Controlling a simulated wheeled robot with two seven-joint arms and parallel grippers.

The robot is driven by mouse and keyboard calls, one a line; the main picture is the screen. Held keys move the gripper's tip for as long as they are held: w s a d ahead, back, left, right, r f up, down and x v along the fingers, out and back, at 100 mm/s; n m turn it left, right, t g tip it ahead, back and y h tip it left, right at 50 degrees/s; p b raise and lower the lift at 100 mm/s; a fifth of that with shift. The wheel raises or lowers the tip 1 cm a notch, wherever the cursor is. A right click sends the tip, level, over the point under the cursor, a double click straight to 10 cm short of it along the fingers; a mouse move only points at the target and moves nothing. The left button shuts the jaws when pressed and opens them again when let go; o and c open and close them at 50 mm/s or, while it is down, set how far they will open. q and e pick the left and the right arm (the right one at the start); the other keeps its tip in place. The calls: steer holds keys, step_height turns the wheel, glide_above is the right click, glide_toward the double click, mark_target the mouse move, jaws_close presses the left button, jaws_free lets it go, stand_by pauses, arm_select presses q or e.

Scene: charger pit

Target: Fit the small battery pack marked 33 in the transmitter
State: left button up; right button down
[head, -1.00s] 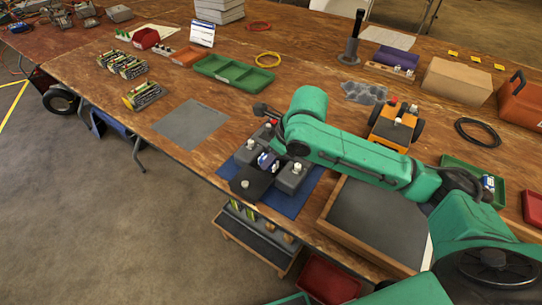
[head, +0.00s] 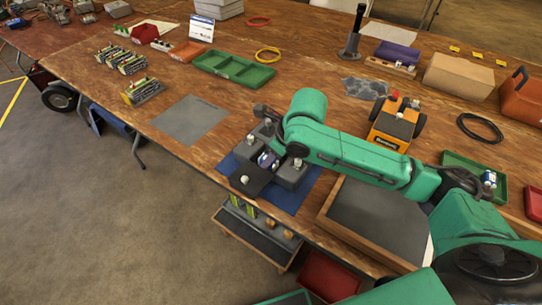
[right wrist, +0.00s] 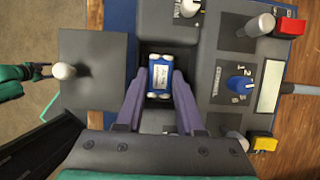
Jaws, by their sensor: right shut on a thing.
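The transmitter (head: 291,172) is a dark grey box with pale knobs on a blue mat at the table's front edge. In the right wrist view its panel (right wrist: 222,120) shows a blue dial, a red button and a yellow button. A dark plate with a pale knob (right wrist: 95,90) sits beside its open bay. My right gripper (right wrist: 160,82) is shut on a small blue battery pack (right wrist: 160,76) with a white label. The pack is at the bay, between its walls; how deep I cannot tell. Its marking is not readable.
An orange vehicle (head: 391,130) and a wood-framed dark tray (head: 375,220) stand right of the transmitter. A green divided tray (head: 232,70) and several standing packs (head: 142,92) lie farther back. The grey mat (head: 190,120) is bare.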

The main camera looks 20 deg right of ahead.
steer(key=shift+c, duration=2.2)
jaws_free()
steer(key=shift+f, duration=0.1)
steer(key=p+v, duration=0.2)
steer(key=v, duration=1.2)
steer(key=shift+d+r, duration=0.2)
steer(key=shift+r, duration=0.1)
steer(key=shift+f, duration=0.1)
